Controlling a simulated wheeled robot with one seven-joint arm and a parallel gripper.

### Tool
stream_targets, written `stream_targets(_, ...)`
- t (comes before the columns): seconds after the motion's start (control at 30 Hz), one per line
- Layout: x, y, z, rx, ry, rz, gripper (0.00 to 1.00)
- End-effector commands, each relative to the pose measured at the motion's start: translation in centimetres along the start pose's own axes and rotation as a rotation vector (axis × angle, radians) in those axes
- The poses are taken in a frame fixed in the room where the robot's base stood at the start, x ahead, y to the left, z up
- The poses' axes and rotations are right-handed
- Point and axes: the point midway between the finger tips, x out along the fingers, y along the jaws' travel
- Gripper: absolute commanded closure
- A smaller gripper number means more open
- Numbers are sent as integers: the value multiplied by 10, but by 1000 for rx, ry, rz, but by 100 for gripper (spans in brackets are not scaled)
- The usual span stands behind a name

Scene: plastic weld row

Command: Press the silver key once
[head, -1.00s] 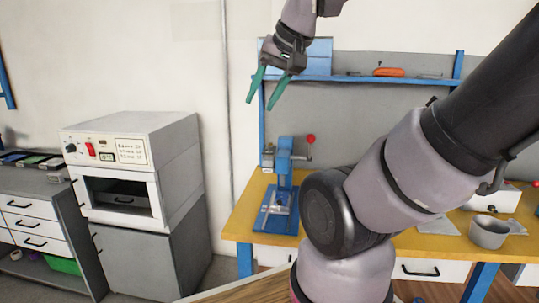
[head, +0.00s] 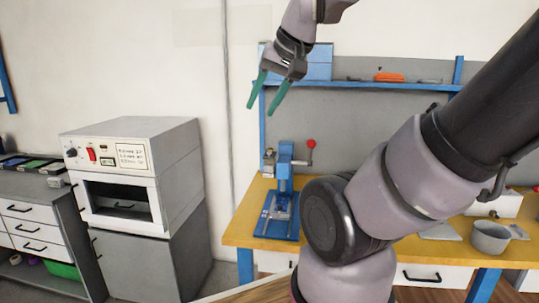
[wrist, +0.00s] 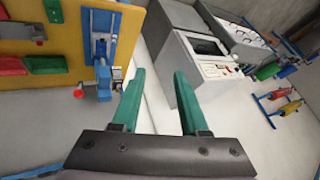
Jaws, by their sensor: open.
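The white oven-like cabinet (head: 130,175) stands at left with a control panel on its upper front. The panel has a black knob (head: 71,153), a red switch (head: 91,154), a small greenish display (head: 107,161) and a printed label (head: 131,156). A silver key cannot be made out for sure at this size. The cabinet also shows in the wrist view (wrist: 193,60), beyond my fingers. My gripper (head: 261,108) is open and empty, with green fingers, high in front of the wall, right of and above the cabinet and apart from it. Its fingers (wrist: 159,74) show spread.
A yellow bench (head: 240,220) at right carries a blue lever press (head: 284,165) with a red ball handle and a grey bowl (head: 490,237). A blue shelf (head: 350,84) is behind. A grey drawer counter (head: 40,188) stands left of the cabinet. The wall space above the cabinet is clear.

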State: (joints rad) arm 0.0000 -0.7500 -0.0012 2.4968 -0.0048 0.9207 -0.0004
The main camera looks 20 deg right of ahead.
Motion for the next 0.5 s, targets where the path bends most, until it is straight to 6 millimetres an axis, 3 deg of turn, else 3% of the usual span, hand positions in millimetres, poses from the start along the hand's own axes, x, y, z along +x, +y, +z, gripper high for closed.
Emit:
stream_targets(0.3, 0, 0, 0, 0, 0, 0, 56)
stream_targets(0.4, 0, 0, 0, 0, 0, 0, 94)
stream_targets(0.43, 0, 0, 0, 0, 0, 0, 100)
stream_targets(0.5, 0, 0, 0, 0, 0, 0, 100)
